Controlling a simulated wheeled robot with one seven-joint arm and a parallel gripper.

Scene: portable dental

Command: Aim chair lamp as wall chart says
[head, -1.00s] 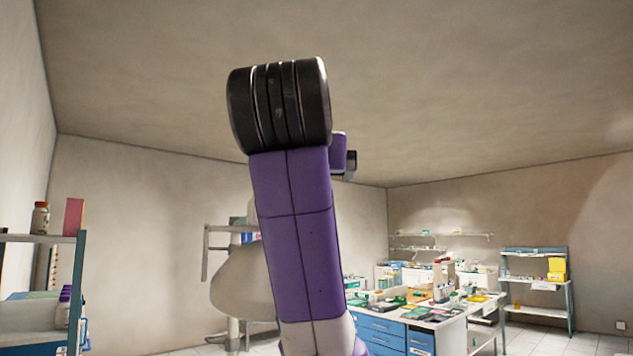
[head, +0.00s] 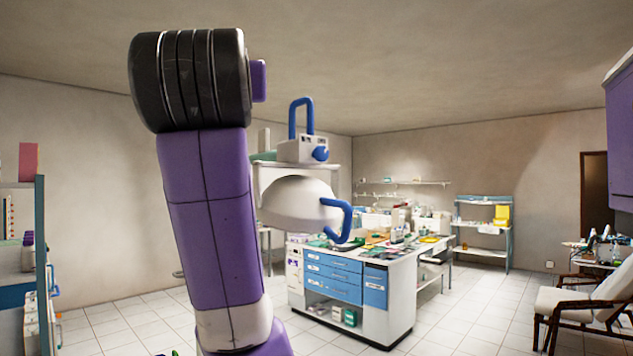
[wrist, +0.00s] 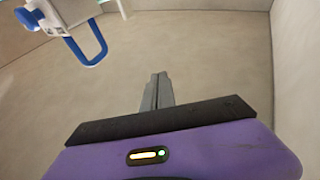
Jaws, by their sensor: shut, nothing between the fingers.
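The chair lamp (head: 290,203) is right of my arm in the head view. It has a white dome, a white box (head: 301,150) on top with a blue loop and a blue knob, and a blue handle (head: 345,218) at its right side. In the wrist view a blue loop (wrist: 100,47) and a white block (wrist: 68,9) show at the upper left, apart from my fingers. My gripper (wrist: 159,77) is shut and empty, pointing at bare wall. My arm hides it in the head view. I cannot make out a wall chart.
A bench with blue drawers (head: 333,277) stands behind the lamp, its top crowded. A shelf unit (head: 482,228) is at the back right. A chair (head: 580,305) is at the right edge, shelving (head: 40,235) at the left. Tiled floor is clear in front.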

